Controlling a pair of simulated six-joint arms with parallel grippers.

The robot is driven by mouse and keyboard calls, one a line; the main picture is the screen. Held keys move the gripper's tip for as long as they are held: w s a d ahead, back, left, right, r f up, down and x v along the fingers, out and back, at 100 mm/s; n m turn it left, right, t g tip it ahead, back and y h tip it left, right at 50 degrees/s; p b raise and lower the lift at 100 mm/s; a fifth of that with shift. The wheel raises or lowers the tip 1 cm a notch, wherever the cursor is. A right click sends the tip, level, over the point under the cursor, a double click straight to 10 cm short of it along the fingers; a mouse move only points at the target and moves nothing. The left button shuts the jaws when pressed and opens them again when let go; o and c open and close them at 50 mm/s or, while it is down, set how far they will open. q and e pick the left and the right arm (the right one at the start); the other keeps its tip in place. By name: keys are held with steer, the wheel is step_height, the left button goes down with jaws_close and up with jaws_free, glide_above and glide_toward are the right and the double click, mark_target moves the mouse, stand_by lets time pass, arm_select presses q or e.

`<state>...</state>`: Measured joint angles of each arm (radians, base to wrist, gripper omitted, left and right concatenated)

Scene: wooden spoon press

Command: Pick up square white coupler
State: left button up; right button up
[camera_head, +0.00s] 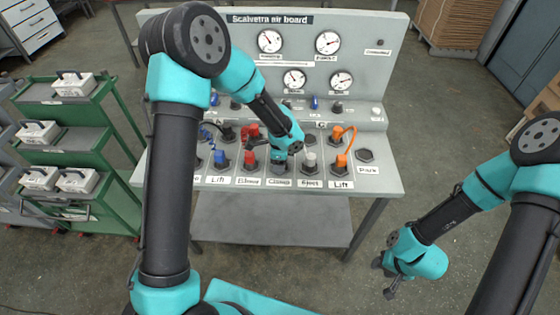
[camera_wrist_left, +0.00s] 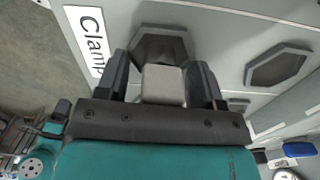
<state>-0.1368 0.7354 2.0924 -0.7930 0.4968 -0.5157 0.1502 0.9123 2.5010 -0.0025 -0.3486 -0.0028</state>
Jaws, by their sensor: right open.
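A pale square coupler (camera_wrist_left: 163,84) shows between the fingers of my left gripper (camera_wrist_left: 163,78) in the left wrist view, in front of a dark hexagonal socket (camera_wrist_left: 160,42) beside the "Clamp" label. Whether the fingers touch its sides is unclear. In the head view my left gripper (camera_head: 282,160) is over the Clamp place on the board's lower shelf, and its wrist hides most of the coupler there. My right gripper (camera_head: 386,278) is open and empty, low over the floor to the right of the board.
The Scalvetra air board (camera_head: 386,182) holds gauges and labelled sockets. Red couplers (camera_head: 251,160) stand just left of my left gripper, a light coupler (camera_head: 309,160) just right. An orange hose (camera_head: 350,136) loops further right. A green rack (camera_head: 112,178) stands at the left.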

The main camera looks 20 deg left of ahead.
arm_select(q)
steer(key=c, duration=0.9)
steer(key=shift+r, duration=0.1)
steer(key=shift+c, duration=0.2)
steer(key=shift+r, duration=0.55)
step_height(320, 180, up, 2)
steer(key=shift+s+r, duration=0.1)
steer(key=shift+r, duration=0.1)
steer(key=s+d, duration=0.2)
steer(key=s, duration=0.5)
steer(key=s+d+r, duration=0.1)
steer(key=s+d, duration=0.2)
steer(key=s, duration=0.5)
steer(key=shift+r, duration=0.15)
